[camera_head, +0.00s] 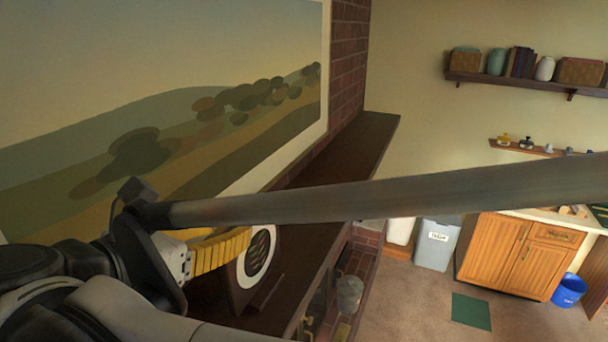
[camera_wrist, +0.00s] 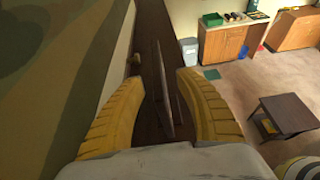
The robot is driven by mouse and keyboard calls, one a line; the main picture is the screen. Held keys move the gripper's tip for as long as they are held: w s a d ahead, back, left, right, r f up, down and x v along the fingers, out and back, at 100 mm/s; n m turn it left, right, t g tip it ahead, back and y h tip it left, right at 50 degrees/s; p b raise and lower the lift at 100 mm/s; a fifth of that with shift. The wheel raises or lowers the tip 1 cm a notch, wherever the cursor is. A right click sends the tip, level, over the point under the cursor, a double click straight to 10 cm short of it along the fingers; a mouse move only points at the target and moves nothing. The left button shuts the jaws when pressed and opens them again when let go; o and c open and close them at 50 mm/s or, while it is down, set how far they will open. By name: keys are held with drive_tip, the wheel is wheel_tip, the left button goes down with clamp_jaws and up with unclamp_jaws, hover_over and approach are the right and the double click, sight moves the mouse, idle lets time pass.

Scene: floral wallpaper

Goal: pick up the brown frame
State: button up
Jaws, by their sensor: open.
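The brown frame (camera_head: 258,262) stands on the dark mantel shelf in the head view, with a pale oval mat around a dark striped picture. My gripper (camera_head: 218,248), with yellow fingers, is beside and partly in front of it, hiding its upper left. In the wrist view the frame (camera_wrist: 165,100) shows nearly edge-on, as a thin upright strip. It lies between the two open yellow fingers of my gripper (camera_wrist: 160,80), closer to the right finger. I see no clear contact with either finger.
The mantel shelf (camera_head: 371,140) is narrow and runs along the brick wall under a large landscape painting (camera_head: 230,120), close to my gripper's left. A wooden cabinet (camera_head: 520,255) and blue bin (camera_head: 569,290) stand well away.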

sight(250, 224)
drive_tip(key=shift+f, duration=0.35)
drive_tip(key=shift+w+d+f+b, duration=0.1)
drive_tip(key=shift+w+f+b, duration=0.15)
drive_tip(key=shift+b, duration=0.1)
drive_tip(key=x, duration=0.2)
drive_tip(key=b+x, duration=0.1)
drive_tip(key=x, duration=0.5)
drive_tip(key=shift+w+a+b, duration=0.2)
drive_tip(key=shift+a+b, duration=0.05)
drive_tip(key=shift+b, duration=0.05)
drive_tip(key=shift+s, duration=0.2)
drive_tip(key=shift+c, duration=0.5)
clamp_jaws()
